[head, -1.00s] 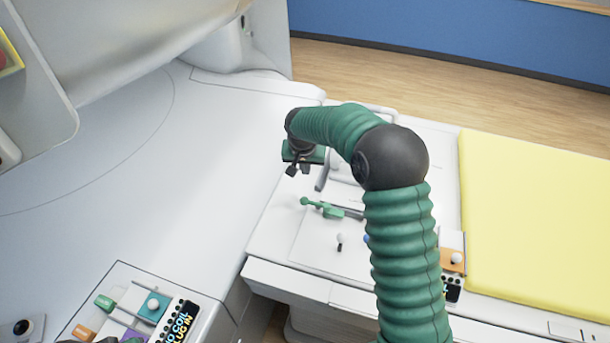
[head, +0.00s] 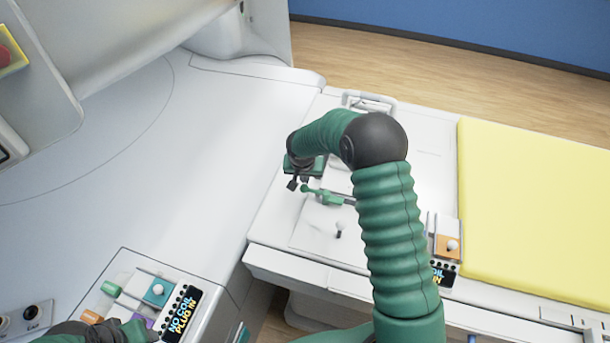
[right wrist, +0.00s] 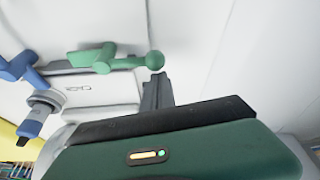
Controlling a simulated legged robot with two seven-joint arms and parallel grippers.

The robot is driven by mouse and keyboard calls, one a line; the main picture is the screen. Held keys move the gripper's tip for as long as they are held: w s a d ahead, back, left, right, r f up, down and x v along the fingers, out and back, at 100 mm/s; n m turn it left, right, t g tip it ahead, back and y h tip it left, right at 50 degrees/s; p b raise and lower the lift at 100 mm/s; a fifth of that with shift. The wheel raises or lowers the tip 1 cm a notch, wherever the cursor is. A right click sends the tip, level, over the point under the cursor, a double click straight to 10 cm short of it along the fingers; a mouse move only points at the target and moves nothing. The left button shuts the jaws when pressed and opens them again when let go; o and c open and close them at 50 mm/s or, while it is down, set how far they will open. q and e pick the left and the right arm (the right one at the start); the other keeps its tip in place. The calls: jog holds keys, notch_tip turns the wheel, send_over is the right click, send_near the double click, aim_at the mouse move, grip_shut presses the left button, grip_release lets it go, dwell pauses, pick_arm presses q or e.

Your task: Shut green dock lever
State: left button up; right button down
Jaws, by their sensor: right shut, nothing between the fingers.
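The green dock lever (head: 327,197) lies on the white dock plate of the table, its round knob pointing left in the head view. In the right wrist view the green lever (right wrist: 105,59) lies across the upper middle, its knob at the right end. My right gripper (head: 298,186) is shut and empty, just left of the knob. In the right wrist view its fingertips (right wrist: 157,85) appear just below the knob; I cannot tell whether they touch it. My left gripper (head: 135,332) shows only partly at the bottom left, its fingers unclear.
A blue lever (right wrist: 20,68) stands beside the green one. A small white knob (head: 339,226) is on the dock plate. A yellow pad (head: 535,200) covers the table's right side. A control panel (head: 190,290) is at lower left, and the white magnet housing (head: 130,150) fills the left.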

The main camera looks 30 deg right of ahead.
aim_at(301, 187)
jog(key=shift+s, duration=0.1)
